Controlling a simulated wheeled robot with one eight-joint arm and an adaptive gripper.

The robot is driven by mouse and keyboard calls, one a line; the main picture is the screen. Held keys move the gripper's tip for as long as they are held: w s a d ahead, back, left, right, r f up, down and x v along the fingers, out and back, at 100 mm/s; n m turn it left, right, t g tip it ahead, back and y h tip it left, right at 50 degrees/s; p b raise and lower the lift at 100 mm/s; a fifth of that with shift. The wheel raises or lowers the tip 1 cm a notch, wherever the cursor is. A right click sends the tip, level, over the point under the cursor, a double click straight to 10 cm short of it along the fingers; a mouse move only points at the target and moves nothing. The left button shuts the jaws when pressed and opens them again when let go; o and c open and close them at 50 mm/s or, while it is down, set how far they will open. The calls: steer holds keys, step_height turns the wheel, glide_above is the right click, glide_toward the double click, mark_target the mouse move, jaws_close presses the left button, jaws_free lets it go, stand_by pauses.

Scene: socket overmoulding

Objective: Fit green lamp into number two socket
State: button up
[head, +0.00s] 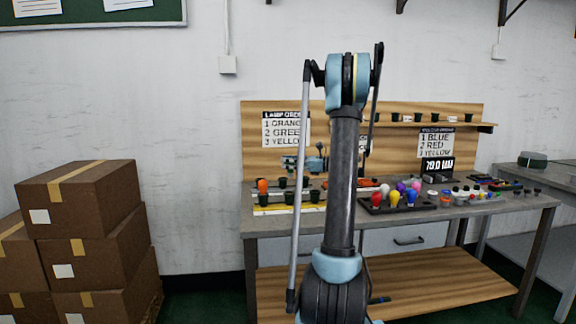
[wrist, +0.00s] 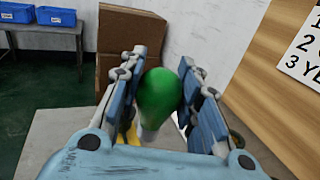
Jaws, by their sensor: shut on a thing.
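The green lamp (wrist: 158,98) is held between the two blue fingers of my gripper (wrist: 164,66) in the wrist view. Its rounded green bulb faces up and its pale base points toward the bottom of the picture. In the head view my gripper (head: 302,163) is small, above the left part of the workbench, and the lamp cannot be made out there. Dark sockets (head: 290,197) stand below it near a yellow strip. An orange lamp (head: 262,184) sits at the leftmost socket. The socket numbers are too small to read.
A lamp order sign (head: 286,129) lists orange, green, yellow. A dark tray (head: 372,209) with several coloured lamps stands to the right on the workbench (head: 340,227). Small parts lie farther right. Cardboard boxes (head: 95,235) are stacked at left.

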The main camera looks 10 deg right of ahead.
steer(key=shift+a, duration=0.2)
steer(key=shift+f, duration=2.85)
steer(key=shift+f, duration=1.2)
steer(key=o, duration=1.1)
steer(key=shift+o, duration=0.2)
steer(key=v, duration=1.2)
steer(key=shift+a, duration=0.15)
